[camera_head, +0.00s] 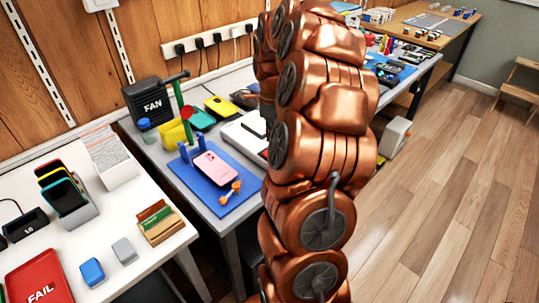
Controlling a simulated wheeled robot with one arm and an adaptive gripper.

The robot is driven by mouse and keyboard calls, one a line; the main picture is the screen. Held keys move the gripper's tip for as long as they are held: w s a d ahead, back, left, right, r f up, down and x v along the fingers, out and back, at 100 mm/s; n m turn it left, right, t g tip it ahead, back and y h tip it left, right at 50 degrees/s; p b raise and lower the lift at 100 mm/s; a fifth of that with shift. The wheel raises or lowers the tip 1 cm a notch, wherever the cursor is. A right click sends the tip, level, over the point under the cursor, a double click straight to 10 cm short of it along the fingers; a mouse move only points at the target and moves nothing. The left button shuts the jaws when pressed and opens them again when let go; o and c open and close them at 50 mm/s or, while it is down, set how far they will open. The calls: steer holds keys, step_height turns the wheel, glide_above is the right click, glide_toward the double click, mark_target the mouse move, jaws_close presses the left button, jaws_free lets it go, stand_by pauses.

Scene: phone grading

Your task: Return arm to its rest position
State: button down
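My copper-coloured arm rises through the middle of the head view and hides part of the workbench behind it. My gripper does not show, so I cannot see whether it holds anything. A pink phone (214,167) lies on a blue mat (202,189) on the grey bench, to the left of my arm. Nothing visible touches the phone.
A white table (140,272) at the left holds a red FAIL tray (40,281), a phone rack (72,213) and small blocks. A black FAN box (150,102) stands by the wall. More benches stand at the back right. The wooden floor (450,190) at the right is clear.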

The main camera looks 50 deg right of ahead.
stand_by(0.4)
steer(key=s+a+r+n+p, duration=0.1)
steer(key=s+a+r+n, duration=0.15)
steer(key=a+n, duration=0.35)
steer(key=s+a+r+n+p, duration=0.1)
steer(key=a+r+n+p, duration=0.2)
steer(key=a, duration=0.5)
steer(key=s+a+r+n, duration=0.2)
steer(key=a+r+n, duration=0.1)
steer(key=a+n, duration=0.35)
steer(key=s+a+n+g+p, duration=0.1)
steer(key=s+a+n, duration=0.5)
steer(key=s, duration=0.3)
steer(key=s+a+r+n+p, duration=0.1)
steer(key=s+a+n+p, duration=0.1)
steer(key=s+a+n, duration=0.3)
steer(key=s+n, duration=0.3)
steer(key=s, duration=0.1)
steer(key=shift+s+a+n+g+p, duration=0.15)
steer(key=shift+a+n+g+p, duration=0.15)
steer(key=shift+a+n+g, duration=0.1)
